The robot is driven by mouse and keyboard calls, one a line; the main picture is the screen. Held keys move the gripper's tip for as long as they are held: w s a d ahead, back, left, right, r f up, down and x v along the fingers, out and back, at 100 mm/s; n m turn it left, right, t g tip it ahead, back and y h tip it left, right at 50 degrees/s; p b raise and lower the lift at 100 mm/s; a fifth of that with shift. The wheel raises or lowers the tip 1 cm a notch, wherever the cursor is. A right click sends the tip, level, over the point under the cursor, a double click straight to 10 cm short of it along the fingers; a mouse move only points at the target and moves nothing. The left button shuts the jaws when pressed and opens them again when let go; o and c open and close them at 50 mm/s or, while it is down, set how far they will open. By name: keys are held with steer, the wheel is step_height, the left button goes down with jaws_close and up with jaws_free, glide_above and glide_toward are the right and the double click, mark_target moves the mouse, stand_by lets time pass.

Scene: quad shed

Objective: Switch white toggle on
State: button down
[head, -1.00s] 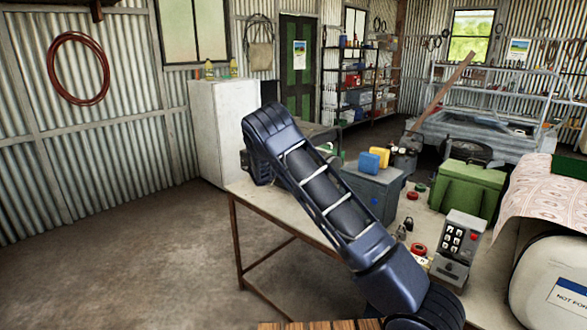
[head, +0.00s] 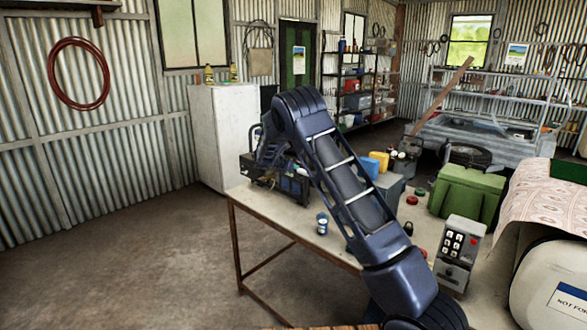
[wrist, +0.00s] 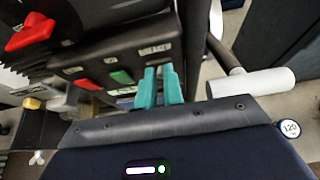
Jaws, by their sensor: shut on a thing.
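In the wrist view, a dark switch panel (wrist: 120,65) carries a red switch (wrist: 88,84), a green switch (wrist: 121,77) and the label "BREAKER". My gripper (wrist: 162,72) has teal fingers close together at the panel, below that label and right of the green switch. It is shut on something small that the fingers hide. I cannot make out a white toggle; the spot between the fingers is covered. In the head view, the dark machine (head: 290,185) stands at the table's left end, and my arm reaches to it. My gripper is hidden there.
In the wrist view, a red knob (wrist: 30,32) is at upper left and a white cylinder (wrist: 250,82) sits close right of the fingers. On the table (head: 285,222) stand a small blue-and-white can (head: 322,223), a green box (head: 466,190) and a grey keypad box (head: 458,250).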

steer(key=c, duration=1.5)
jaws_free()
steer(key=shift+c, duration=0.2)
steer(key=v, duration=1)
steer(key=shift+s+a+r, duration=0.2)
steer(key=shift+s+a, duration=0.05)
steer(key=s+d+r+m+g+y, duration=0.25)
steer(key=s+d+r+m, duration=0.45)
steer(key=s+d, duration=0.5)
steer(key=s+d+r+m+g+y, duration=0.1)
steer(key=s+d+r+m+g, duration=0.2)
steer(key=s+d+r+m, duration=0.6)
steer(key=s+d+f+m+y, duration=0.1)
steer(key=s+d+m, duration=0.2)
steer(key=s, duration=0.8)
steer(key=s+d+f+m+y, duration=0.1)
steer(key=s+d+m+y, duration=0.1)
steer(key=s, duration=0.9)
steer(key=s+d+f+m+t+y, duration=0.1)
steer(key=s+d+m, duration=0.3)
steer(key=s, duration=0.7)
steer(key=shift+s+f+m+y, duration=0.2)
steer(key=shift+f+m+y, duration=0.2)
steer(key=shift+m+y, duration=0.5)
